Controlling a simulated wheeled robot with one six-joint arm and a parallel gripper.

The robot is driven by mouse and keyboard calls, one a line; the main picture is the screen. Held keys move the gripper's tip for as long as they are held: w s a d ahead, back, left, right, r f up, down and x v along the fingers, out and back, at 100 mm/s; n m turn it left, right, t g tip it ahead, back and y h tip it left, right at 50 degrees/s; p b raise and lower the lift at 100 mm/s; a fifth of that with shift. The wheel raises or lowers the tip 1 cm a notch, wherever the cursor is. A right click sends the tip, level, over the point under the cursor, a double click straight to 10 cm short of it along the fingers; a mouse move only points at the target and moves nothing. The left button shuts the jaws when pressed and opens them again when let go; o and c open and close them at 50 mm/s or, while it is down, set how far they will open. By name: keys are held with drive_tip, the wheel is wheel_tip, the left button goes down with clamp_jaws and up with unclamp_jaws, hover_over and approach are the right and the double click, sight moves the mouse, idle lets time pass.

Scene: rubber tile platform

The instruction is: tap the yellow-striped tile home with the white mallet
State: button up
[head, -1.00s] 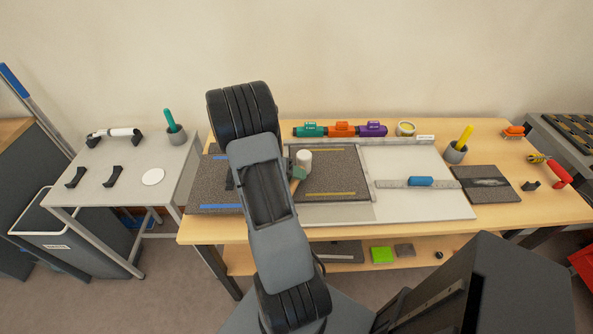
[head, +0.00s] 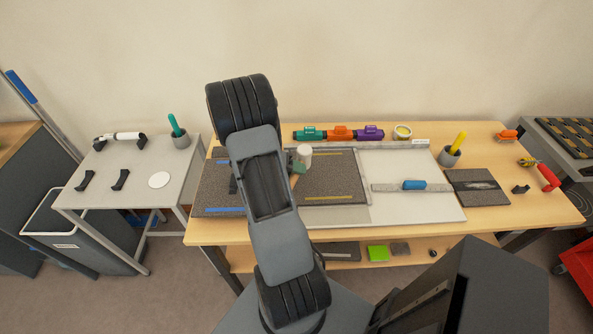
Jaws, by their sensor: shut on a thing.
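The yellow-striped tile (head: 333,178) is a dark speckled slab with a yellow stripe near its far edge and another near its front edge. It lies flat on the workbench, right of my arm. The white mallet (head: 304,153) has a white cylindrical head over the tile's far left part; its handle runs down toward my arm. My gripper (head: 295,170) is mostly hidden behind my arm and is shut on the mallet. Whether the head touches the tile I cannot tell. A blue-striped tile (head: 212,190) lies left of my arm; the joint between the tiles is hidden.
A pale board with a metal rail (head: 385,186) and blue grip (head: 413,184) lies right of the tile. Teal, orange and purple tools (head: 340,133) line the back. A grey cup (head: 449,157) and dark tile (head: 478,187) stand right. A grey side table (head: 124,190) is left.

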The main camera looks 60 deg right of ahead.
clamp_jaws()
drive_tip(key=shift+s+d, duration=0.1)
drive_tip(key=shift+s+d+r, duration=0.1)
drive_tip(key=shift+s+d, duration=0.1)
drive_tip(key=shift+s, duration=0.1)
drive_tip(key=s+d, duration=0.3)
drive_tip(key=s, duration=0.1)
drive_tip(key=s+d+p, duration=0.1)
drive_tip(key=s+d, duration=0.2)
drive_tip(key=s, duration=0.1)
drive_tip(key=s+d+p, duration=0.1)
drive_tip(key=s+d, duration=0.1)
drive_tip(key=s, duration=0.2)
drive_tip(key=shift+s+d+r, duration=0.1)
drive_tip(key=shift+d, duration=0.3)
